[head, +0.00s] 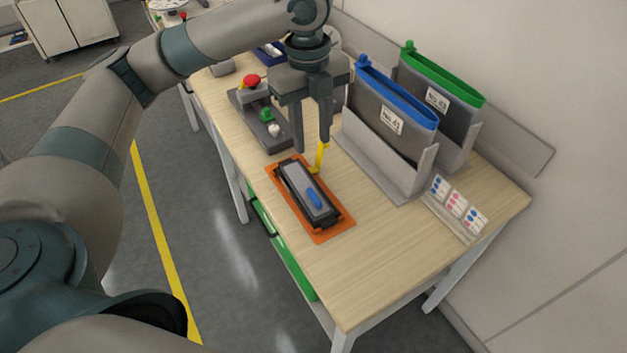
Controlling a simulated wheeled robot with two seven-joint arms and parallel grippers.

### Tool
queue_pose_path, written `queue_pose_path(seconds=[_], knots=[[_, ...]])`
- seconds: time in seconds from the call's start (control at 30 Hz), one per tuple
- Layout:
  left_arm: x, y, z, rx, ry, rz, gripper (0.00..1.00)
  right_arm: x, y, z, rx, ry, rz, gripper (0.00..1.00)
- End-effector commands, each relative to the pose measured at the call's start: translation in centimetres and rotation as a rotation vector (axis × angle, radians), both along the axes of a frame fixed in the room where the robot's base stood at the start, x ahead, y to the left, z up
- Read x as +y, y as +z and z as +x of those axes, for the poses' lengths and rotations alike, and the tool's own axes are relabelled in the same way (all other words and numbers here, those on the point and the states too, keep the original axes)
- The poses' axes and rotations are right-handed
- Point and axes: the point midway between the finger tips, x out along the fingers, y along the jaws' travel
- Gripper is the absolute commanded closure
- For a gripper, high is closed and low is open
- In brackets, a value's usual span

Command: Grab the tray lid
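A dark tray (285,183) lies on an orange mat (333,229) on the wooden table. A grey panel that looks like the tray lid (300,182) covers its top, with a blue, handle-like piece (315,198) near its front end. My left gripper (311,147) points down just above the tray's far end. Its two fingers are apart, with no lid between them. A thin yellow bent piece (322,155) shows below the right finger, by the tray's far right corner; I cannot tell whether it touches the finger. My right gripper is not in view.
Two bins, with a blue rim (392,92) and a green rim (443,74), stand in grey holders on the right. A card stand (455,207) is at the right edge. A control box with a red button (251,82) is behind left. The table front is clear.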

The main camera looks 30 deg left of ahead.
Motion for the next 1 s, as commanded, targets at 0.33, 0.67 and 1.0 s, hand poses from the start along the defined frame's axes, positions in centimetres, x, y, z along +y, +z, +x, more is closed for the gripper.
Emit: queue_pose_path(seconds=[0.33,0.67,1.0], knots=[[-0.1,0.7,-0.7,-0.009,-0.045,0.038,0.66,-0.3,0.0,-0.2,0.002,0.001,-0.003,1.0],[0.0,0.0,-0.7,-0.007,-0.043,0.038,0.66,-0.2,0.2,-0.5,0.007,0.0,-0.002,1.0],[-0.1,-5.1,-0.8,-0.005,-0.043,0.038,0.66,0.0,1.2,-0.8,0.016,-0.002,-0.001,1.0]])
